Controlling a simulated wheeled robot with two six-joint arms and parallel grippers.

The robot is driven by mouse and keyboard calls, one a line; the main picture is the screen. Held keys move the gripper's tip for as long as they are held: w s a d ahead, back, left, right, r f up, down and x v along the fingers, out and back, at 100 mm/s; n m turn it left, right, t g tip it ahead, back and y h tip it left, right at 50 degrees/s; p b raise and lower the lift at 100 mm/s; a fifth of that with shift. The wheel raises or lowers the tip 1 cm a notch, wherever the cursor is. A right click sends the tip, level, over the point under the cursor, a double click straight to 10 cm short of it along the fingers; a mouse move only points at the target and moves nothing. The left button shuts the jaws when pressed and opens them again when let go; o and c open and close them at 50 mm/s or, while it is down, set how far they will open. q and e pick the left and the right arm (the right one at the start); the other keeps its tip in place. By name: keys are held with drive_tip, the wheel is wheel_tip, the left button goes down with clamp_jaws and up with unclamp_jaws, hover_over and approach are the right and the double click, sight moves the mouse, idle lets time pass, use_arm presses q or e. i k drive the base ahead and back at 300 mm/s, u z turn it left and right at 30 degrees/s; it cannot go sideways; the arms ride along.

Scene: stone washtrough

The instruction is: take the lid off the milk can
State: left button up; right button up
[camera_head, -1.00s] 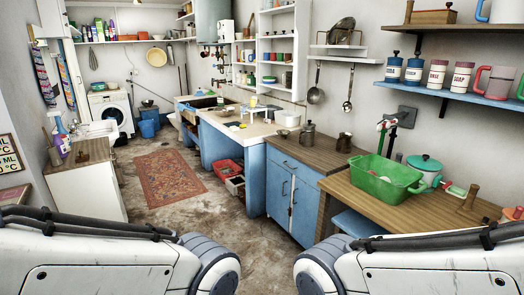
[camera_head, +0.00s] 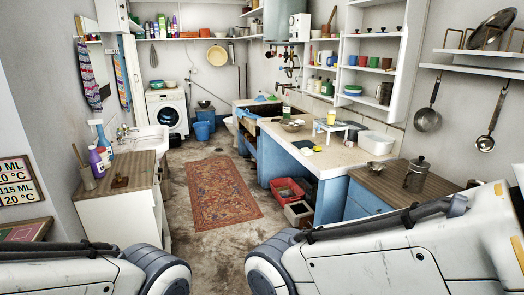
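A small grey metal can with a knobbed lid (camera_head: 417,175) stands upright on the brown counter at the right; its lid appears to be on. I cannot tell whether this is the milk can. Parts of both my arms fill the bottom of the view, but neither gripper shows, and nothing held is visible.
A patterned rug (camera_head: 210,192) lies on the open floor ahead. A blue-sided counter (camera_head: 330,160) runs along the right, with a red crate (camera_head: 287,190) under it. A wooden-topped cabinet (camera_head: 120,177) with spray bottles stands left, near the sink (camera_head: 150,138).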

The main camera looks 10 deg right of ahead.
sight(419, 163)
drive_tip(key=z, duration=0.1)
drive_tip(key=i, duration=1.65)
drive_tip(key=z, duration=1.1)
drive_tip(key=i, duration=1.05)
drive_tip(key=z, duration=0.9)
